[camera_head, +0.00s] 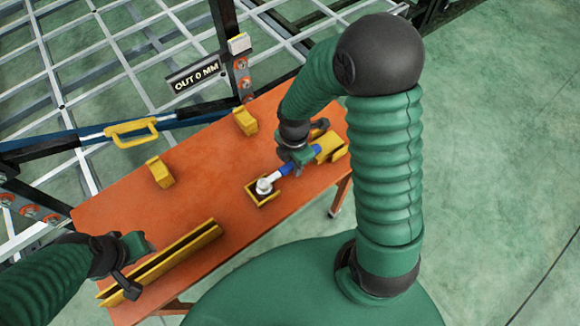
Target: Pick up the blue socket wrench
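The blue socket wrench (286,169) lies at an angle near the right end of the orange table. Its silver head (264,186) is at a small yellow holder (262,198), and its blue handle runs up and right toward a second yellow holder (333,147). My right gripper (298,157) is at the blue handle and covers its middle; whether the fingers are closed on it is hidden. My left gripper (129,264) is at the table's left end, beside a long yellow channel and away from the wrench; its finger opening is unclear.
The orange table (195,195) also bears two yellow blocks (160,172) (245,121) at its back and the long yellow channel (165,262) at its front left. A metal frame with a yellow handle (132,133) and an "OUT 0 MM" sign (194,77) stands behind. The table's middle is clear.

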